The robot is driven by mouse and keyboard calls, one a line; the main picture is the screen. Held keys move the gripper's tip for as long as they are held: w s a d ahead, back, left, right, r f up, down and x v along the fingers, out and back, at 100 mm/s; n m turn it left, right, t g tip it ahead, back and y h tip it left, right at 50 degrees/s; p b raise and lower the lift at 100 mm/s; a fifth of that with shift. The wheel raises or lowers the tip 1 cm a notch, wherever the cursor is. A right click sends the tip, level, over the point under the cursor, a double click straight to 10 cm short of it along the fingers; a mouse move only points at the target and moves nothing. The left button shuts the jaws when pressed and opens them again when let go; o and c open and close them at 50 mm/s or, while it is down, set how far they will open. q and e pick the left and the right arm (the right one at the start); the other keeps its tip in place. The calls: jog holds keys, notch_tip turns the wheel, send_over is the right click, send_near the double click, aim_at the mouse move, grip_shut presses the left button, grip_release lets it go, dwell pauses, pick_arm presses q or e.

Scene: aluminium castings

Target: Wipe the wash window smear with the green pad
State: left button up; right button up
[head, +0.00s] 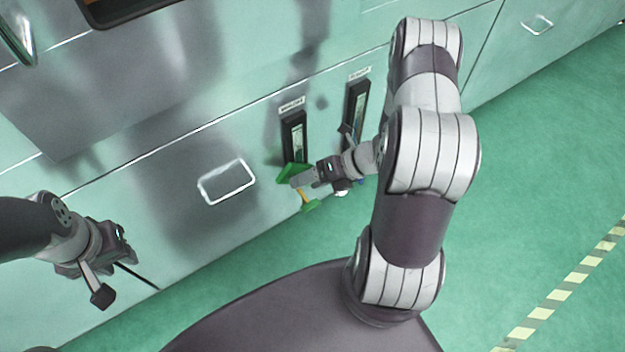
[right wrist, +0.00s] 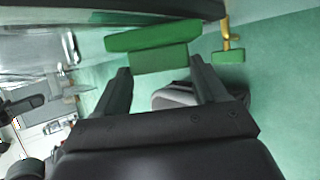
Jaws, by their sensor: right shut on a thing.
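The green pad (head: 290,172) is at the lower end of the left dark-framed window (head: 296,128) on the pale green machine front. I cannot tell if it touches the glass. My right gripper (head: 298,180) is shut on the pad's green grip block (right wrist: 158,58); the pad (right wrist: 152,37) also shows wide in the right wrist view. A label (head: 291,104) above this window is too small to read surely. No smear can be made out on the visible glass. My left gripper (head: 128,288) is open and empty at the lower left, away from the window.
A second dark-framed window (head: 355,108) is to the right. A yellow and green piece (head: 309,205) is just below the pad. Green floor (head: 540,190) lies open at the right.

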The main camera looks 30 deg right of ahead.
jog(key=d+r+p, duration=0.4)
jog(key=r+p, duration=0.2)
jog(key=p, duration=0.1)
jog(key=shift+w+r, duration=0.2)
jog(key=shift+w, duration=0.05)
dwell(1.5)
jog(key=s+p, duration=0.1)
jog(key=s, duration=0.5)
jog(key=shift+d+p, duration=0.2)
jog(key=shift+p, duration=0.15)
jog(key=shift+s, duration=0.1)
